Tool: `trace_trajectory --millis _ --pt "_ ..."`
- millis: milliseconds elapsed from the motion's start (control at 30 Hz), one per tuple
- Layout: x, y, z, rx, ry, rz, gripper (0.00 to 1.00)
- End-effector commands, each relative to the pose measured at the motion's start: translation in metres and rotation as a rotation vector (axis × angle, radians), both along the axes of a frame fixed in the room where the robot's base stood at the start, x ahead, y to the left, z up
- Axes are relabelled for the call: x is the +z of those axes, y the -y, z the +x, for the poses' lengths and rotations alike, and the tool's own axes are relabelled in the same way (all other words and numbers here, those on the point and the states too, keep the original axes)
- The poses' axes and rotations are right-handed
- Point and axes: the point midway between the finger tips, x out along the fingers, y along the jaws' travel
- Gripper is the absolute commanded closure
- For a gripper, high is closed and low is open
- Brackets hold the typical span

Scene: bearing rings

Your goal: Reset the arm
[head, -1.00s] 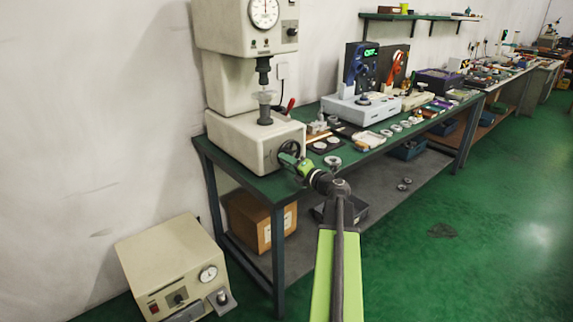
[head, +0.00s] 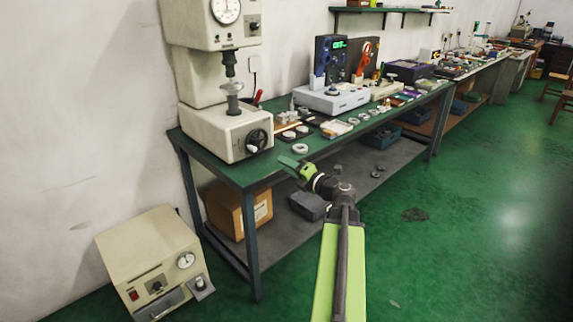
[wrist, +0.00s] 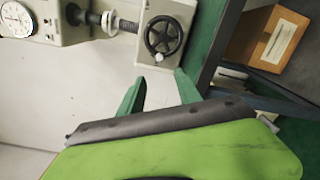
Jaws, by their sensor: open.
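My gripper (head: 290,165) is at the end of my green arm, in the air by the front edge of the green workbench (head: 222,170) in the head view. In the wrist view my gripper (wrist: 158,82) shows two green fingers spread apart with nothing between them. The beige press (head: 222,130) with a dial and a black handwheel (wrist: 163,38) stands on the bench beyond the fingertips. The gripper is apart from it.
A bearing ring (head: 299,148) lies on the bench close behind my gripper. A grey test stand (head: 331,98) and several rings stand further right. A beige gauge box (head: 150,255) sits on the floor at left. Green floor (head: 450,240) is clear at right.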

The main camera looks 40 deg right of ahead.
Motion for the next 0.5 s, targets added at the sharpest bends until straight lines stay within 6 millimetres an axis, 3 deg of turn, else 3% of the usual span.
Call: trace_trajectory --millis 400,500 --pt "0.0 -0.008 0.005 0.011 0.0 0.0 0.6" --pt "0.0 -0.029 0.022 0.048 0.0 0.0 0.6"
